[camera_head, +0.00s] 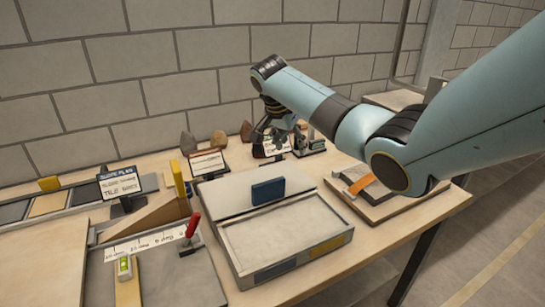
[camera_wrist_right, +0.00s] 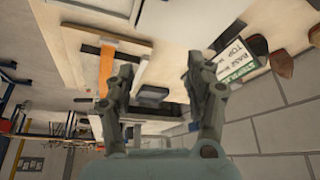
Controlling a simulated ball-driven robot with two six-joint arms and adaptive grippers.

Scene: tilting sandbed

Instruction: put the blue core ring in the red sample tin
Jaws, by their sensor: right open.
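My right gripper (camera_head: 276,138) hangs near the back edge of the table, in front of the block wall, in the head view. In the right wrist view its two fingers (camera_wrist_right: 160,75) are spread apart with nothing held between them. A small grey block-like thing (camera_wrist_right: 152,93) shows beyond and between the fingers. I cannot make out a blue core ring or a red sample tin in either view. My left gripper is not in view.
A shallow grey box (camera_head: 225,255) stands mid-table, with a dark blue block (camera_head: 268,191) at its back. A red-handled tool (camera_head: 193,226) is left of it. A board with an orange strip (camera_head: 360,185) lies right. Small signs (camera_head: 120,183) and rocks (camera_head: 188,142) line the back.

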